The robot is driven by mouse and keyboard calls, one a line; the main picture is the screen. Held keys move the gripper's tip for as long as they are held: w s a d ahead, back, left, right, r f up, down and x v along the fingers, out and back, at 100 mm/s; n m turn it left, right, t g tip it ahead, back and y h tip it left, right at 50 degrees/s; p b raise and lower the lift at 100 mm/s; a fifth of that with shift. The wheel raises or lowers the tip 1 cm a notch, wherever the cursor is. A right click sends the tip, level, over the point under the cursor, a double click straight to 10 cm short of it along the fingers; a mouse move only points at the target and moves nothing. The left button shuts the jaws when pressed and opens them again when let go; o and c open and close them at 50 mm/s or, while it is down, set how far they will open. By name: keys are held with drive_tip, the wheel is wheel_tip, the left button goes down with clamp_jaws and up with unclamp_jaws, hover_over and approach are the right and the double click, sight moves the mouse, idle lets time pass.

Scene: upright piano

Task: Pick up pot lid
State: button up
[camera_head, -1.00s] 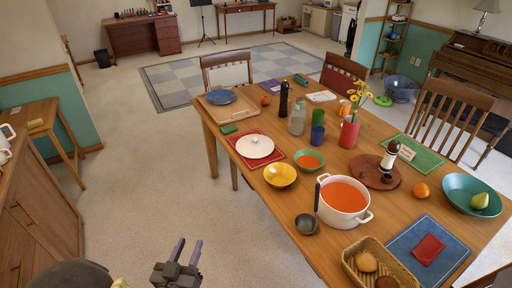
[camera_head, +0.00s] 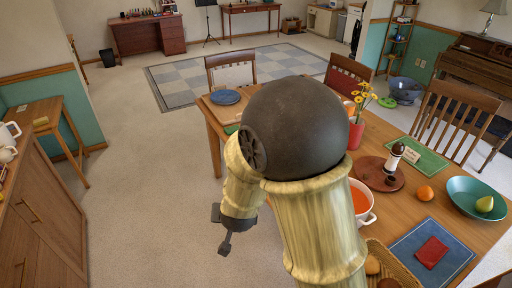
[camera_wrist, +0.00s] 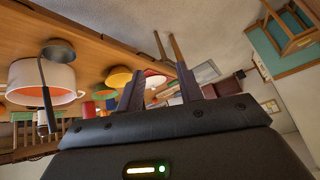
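The white pot lid is hidden behind my arm in the head view. In the wrist view a small white and red shape (camera_wrist: 154,77) beyond the fingers looks like the lid on its red mat, but it is too small to be sure. My gripper (camera_wrist: 160,70) is open, with its two dark fingers apart and nothing between them. In the head view my gripper (camera_head: 226,228) hangs off the table's left side, partly hidden by my arm. The white pot (camera_head: 367,215) of orange soup is mostly covered by my arm; it also shows in the wrist view (camera_wrist: 30,75).
The wooden table (camera_head: 395,215) is crowded. A ladle (camera_wrist: 45,85) and a yellow bowl (camera_wrist: 118,77) show in the wrist view. A flower vase (camera_head: 355,133), a blue plate (camera_head: 225,97) and a basket (camera_head: 400,270) also stand there. The carpet (camera_head: 150,200) left of the table is clear.

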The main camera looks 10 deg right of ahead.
drive_tip(key=s+d+r+g, duration=0.2)
drive_tip(key=s+d, duration=0.3)
drive_tip(key=d, duration=0.2)
drive_tip(key=s+d+r+n+g+h, duration=0.1)
drive_tip(key=s+d+r+g, duration=0.1)
drive_tip(key=s+d, duration=0.4)
drive_tip(key=d, duration=0.2)
drive_tip(key=shift+s+d+r+g, duration=0.2)
drive_tip(key=shift+d+r+g, duration=0.1)
drive_tip(key=shift+g, duration=0.1)
drive_tip(key=shift+w, duration=0.1)
